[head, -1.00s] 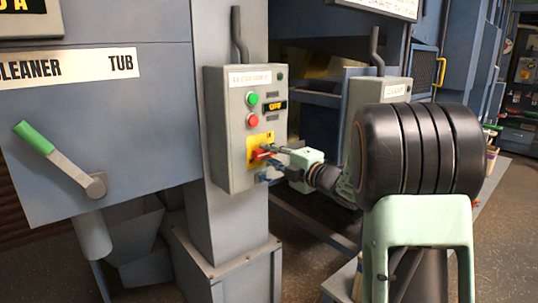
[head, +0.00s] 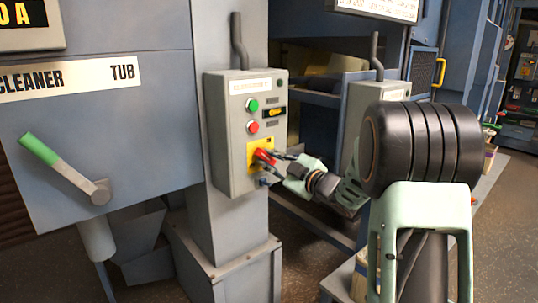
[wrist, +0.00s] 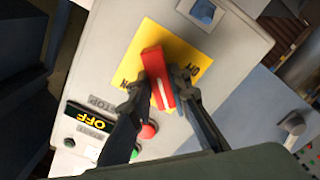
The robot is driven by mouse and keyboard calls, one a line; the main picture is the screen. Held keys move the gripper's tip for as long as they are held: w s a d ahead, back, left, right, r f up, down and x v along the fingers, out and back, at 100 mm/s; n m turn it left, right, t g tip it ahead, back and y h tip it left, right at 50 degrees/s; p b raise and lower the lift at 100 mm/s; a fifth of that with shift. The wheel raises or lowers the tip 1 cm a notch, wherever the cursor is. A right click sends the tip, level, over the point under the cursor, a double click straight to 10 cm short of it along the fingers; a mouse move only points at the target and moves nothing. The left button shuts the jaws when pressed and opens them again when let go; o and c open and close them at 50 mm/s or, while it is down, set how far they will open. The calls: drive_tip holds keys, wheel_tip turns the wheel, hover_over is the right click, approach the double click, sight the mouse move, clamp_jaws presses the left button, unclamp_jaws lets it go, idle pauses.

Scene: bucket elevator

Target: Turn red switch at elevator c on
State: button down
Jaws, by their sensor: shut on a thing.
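The red switch (head: 265,157) is a rotary handle on a yellow plate (head: 253,148), low on the front of a grey control box (head: 232,150). In the wrist view the red handle (wrist: 157,78) stands out with a white line along it, tilted relative to the yellow plate (wrist: 205,62). My gripper (head: 274,160) reaches in from the right. Its fingers (wrist: 162,88) are shut on the red handle, one on each side. The fingers hide part of the handle and the plate's lettering.
A green button (head: 252,105) and a red button (head: 253,127) sit above the switch. A second grey box (head: 375,100) stands to the right, partly behind my arm. A green-handled lever (head: 65,168) is on the tub at left.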

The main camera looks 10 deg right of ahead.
drive_tip(key=m+p, duration=0.4)
drive_tip(key=m, duration=0.2)
drive_tip(key=shift+r, duration=0.15)
drive_tip(key=shift+m+p, duration=0.95)
drive_tip(key=shift+m, duration=0.65)
drive_tip(key=shift+f, duration=0.2)
drive_tip(key=c, duration=1.8)
unclamp_jaws()
drive_tip(key=v, duration=1.2)
